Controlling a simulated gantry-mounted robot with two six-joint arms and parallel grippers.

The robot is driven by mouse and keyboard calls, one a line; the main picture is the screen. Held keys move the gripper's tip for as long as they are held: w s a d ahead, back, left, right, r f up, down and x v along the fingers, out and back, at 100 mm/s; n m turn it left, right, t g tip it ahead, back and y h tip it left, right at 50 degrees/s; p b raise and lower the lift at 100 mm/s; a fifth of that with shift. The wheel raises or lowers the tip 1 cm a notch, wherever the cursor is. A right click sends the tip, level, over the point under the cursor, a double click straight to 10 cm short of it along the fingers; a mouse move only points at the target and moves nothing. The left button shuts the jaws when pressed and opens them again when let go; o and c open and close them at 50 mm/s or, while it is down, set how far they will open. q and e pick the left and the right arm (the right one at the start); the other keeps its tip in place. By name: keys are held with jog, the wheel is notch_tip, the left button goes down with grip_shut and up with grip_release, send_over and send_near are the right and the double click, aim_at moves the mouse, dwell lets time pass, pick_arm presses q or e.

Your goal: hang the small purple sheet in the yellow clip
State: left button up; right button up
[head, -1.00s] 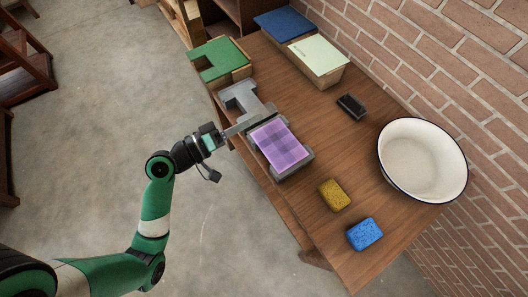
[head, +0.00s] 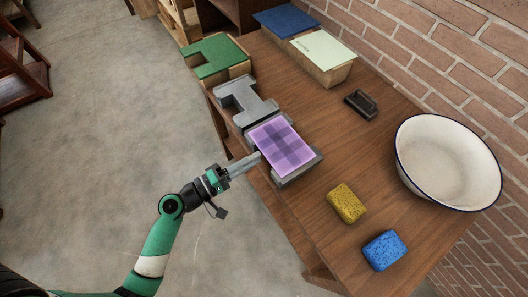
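The small purple sheet (head: 283,144), checked with darker bands, lies flat on the grey bed of a hand press at the table's left edge. My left gripper (head: 257,160) is at the sheet's left edge, its fingers pointing right and close together. Its tips meet or nearly meet the edge; I cannot tell whether they grip it. No yellow clip shows in the head view. My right gripper is out of view.
The grey press (head: 243,97) has a green-topped press (head: 215,57) behind it. A blue-topped block, a pale green pad (head: 322,52), a dark brush (head: 361,103), a white basin (head: 447,160), a yellow sponge (head: 346,203) and a blue sponge (head: 384,250) stand on the wooden table.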

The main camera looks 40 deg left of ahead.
pick_arm(q)
jog(key=shift+x, duration=1.8)
grip_shut()
jog(key=shift+r, duration=0.1)
notch_tip(320, 180, up, 3)
jog(key=p, duration=0.3)
jog(key=shift+r, duration=0.15)
jog(key=shift+f, duration=0.2)
jog(key=s+a+r+p, duration=0.1)
jog(key=s+r, duration=0.2)
jog(key=s, duration=0.4)
jog(key=shift+a+p, duration=0.25)
jog(key=shift+p, duration=0.15)
